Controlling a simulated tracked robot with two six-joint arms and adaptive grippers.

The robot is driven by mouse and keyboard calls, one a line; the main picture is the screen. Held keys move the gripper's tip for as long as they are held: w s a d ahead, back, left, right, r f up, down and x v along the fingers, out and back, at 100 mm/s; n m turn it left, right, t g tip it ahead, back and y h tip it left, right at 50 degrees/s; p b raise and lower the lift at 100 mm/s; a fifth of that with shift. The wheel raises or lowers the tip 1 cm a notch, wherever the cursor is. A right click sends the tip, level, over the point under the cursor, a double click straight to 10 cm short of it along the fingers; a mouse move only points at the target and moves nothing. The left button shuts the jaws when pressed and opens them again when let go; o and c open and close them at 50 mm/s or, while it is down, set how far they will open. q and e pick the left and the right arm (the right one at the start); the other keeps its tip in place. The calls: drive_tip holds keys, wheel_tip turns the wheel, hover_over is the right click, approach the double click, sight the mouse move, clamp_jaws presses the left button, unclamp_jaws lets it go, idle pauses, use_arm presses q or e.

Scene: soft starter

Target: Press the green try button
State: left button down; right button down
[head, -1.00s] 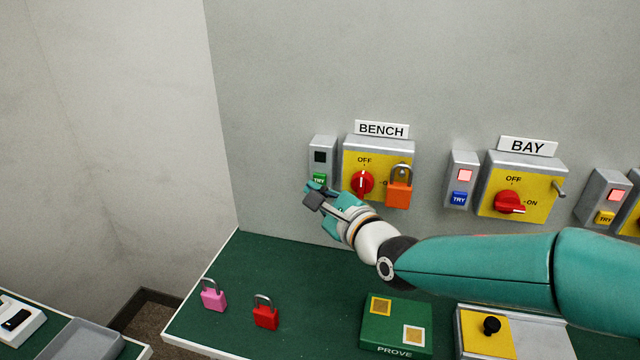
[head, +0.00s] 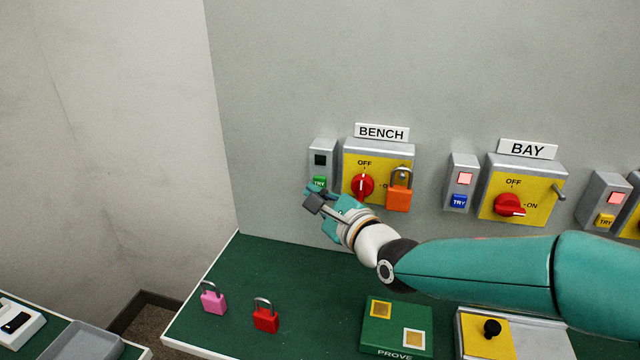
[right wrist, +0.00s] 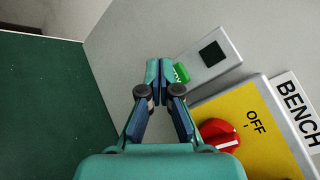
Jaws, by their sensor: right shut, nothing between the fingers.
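The green TRY button (head: 319,183) is on a small grey box (head: 323,148) on the wall, left of the BENCH switch. The dark square lamp (head: 320,160) above it is unlit. In the right wrist view the green button (right wrist: 182,73) shows just right of the fingertips, partly hidden by them. My right gripper (head: 312,193) is shut and empty, its tips at the lower edge of the button. I cannot tell whether they touch it. My left gripper is not in view.
The BENCH box (head: 378,152) has a red knob (head: 362,186) at OFF and an orange padlock (head: 398,195). The BAY box (head: 520,175) with a blue TRY button (head: 459,201) is further right. Pink (head: 213,299) and red (head: 265,317) padlocks stand on the green bench.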

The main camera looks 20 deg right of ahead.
idle(0.4)
drive_tip(key=shift+w+d+b, duration=0.25)
drive_tip(key=shift+w+b, duration=0.1)
drive_tip(key=shift+b, duration=0.15)
drive_tip(key=shift+w+d+b, duration=0.25)
drive_tip(key=shift+w+b, duration=0.05)
drive_tip(key=shift+w, duration=0.05)
idle(0.7)
drive_tip(key=shift+s+a+b, duration=0.5)
drive_tip(key=shift+s+b, duration=0.05)
drive_tip(key=shift+s, duration=0.15)
